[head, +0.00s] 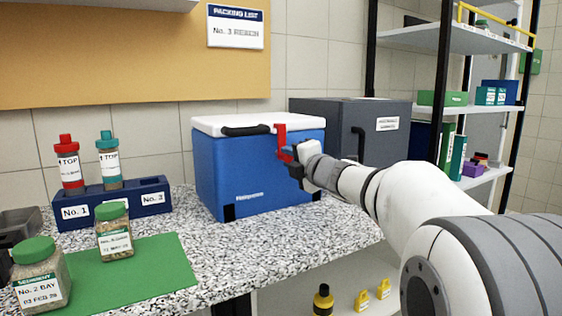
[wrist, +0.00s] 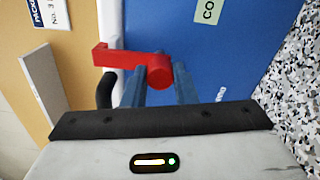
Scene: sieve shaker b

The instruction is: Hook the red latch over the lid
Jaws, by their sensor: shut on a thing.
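The blue cooler box (head: 262,175) stands on the speckled counter with its white lid (head: 215,122) down. The red latch (head: 280,133) is on the box's right side near the lid. It points upward, and its upper end is level with the lid. In the wrist view, the red latch (wrist: 120,57) runs left from its round knob, and its bent tip overlaps the white lid edge (wrist: 110,20). I cannot tell whether the tip touches the lid. My gripper (head: 290,154) is shut on the latch's knob end, with blue fingers either side in the wrist view (wrist: 159,76).
A dark grey cabinet (head: 340,112) stands behind the box to the right. A blue rack (head: 150,190) with two bottles, two green-capped jars and a green mat (head: 150,275) are at the left. Shelves (head: 410,38) stand at the right. The counter before the box is clear.

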